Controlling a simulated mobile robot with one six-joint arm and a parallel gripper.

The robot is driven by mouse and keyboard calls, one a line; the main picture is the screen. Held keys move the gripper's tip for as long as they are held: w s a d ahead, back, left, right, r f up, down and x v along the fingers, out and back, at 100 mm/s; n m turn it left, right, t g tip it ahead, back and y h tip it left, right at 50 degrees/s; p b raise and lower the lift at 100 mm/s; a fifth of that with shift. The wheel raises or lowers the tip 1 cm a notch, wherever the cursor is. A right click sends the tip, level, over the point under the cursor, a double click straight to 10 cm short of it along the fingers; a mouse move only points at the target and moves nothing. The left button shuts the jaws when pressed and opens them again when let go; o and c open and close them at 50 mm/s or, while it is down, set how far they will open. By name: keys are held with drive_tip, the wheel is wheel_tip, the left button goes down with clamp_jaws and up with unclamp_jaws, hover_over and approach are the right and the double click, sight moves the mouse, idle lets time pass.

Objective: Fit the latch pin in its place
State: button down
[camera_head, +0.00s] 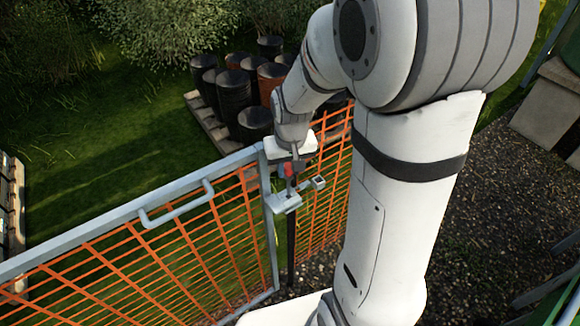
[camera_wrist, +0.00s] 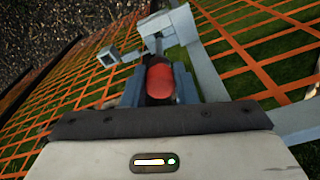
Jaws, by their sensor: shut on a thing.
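My gripper (camera_head: 290,168) is at the top corner of the gate, above the latch fittings. It is shut on the latch pin, whose red part (camera_wrist: 160,82) shows between the two fingers (camera_wrist: 158,84) in the wrist view. The red part also shows as a small spot in the head view (camera_head: 288,170). A grey latch bracket (camera_head: 284,203) sits just below the gripper. It shows beyond the pin in the wrist view (camera_wrist: 180,26). A smaller squared fitting (camera_head: 319,182) stands to its right. The pin's lower end is hidden, so I cannot tell whether it touches the bracket.
The gate (camera_head: 110,232) has a grey frame with orange mesh and a handle (camera_head: 178,206). More orange mesh fence (camera_head: 325,205) continues right of the post. Dark drums (camera_head: 235,92) stand on pallets behind. Gravel lies at right, grass at left.

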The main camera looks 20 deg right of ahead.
sight(289, 193)
drive_tip(key=shift+w, duration=0.1)
drive_tip(key=shift+f+b, duration=0.8)
drive_tip(key=shift+f, duration=0.05)
drive_tip(key=shift+f, duration=0.1)
drive_tip(key=shift+f+b, duration=1.35)
drive_tip(key=shift+f, duration=0.1)
drive_tip(key=shift+f+b, duration=1.55)
drive_tip(key=shift+f, duration=0.25)
drive_tip(key=c, duration=1.1)
unclamp_jaws()
